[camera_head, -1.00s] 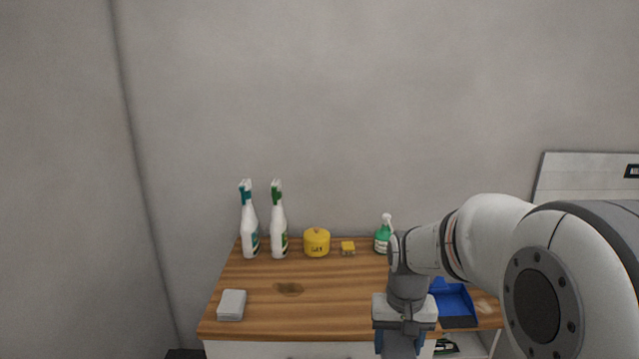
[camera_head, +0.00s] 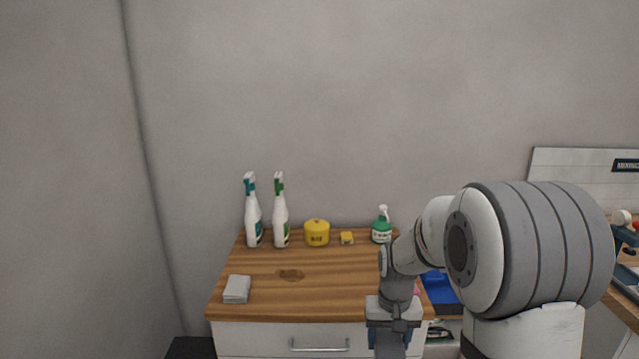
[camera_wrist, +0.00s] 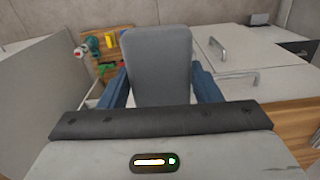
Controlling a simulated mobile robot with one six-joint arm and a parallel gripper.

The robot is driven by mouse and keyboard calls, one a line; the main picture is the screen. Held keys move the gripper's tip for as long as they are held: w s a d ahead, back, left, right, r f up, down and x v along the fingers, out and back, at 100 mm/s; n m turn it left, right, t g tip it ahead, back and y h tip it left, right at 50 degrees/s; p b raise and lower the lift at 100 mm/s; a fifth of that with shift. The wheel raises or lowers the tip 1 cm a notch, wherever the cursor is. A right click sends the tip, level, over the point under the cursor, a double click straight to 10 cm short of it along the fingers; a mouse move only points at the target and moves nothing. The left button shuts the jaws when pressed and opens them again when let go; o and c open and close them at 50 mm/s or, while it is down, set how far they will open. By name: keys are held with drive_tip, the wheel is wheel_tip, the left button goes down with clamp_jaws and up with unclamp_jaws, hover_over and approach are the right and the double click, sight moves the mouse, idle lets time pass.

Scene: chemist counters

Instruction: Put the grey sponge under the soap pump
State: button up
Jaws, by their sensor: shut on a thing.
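The grey sponge (camera_wrist: 158,65) is a flat slab clamped between the blue fingers of my gripper (camera_wrist: 160,82) in the wrist view. In the head view my gripper (camera_head: 390,337) points down in front of the counter's right front, and the grey sponge (camera_head: 389,345) shows at the lower picture edge. The soap pump (camera_head: 382,232) is a green bottle with a white label and white pump head. It stands upright at the back of the wooden counter, just left of my arm. My gripper is well in front of it.
Two spray bottles (camera_head: 280,215), a yellow pot (camera_head: 317,233) and a small yellow sponge (camera_head: 347,238) line the counter's back. A pale grey stack (camera_head: 237,289) lies front left, near a brown stain (camera_head: 290,275). A blue tray (camera_head: 440,289) is partly behind my arm. The counter's middle is clear.

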drive_tip(key=w+f, duration=0.6)
drive_tip(key=f, duration=0.3)
drive_tip(key=s+f, duration=0.5)
drive_tip(key=f, duration=0.1)
drive_tip(key=shift+n, duration=0.3)
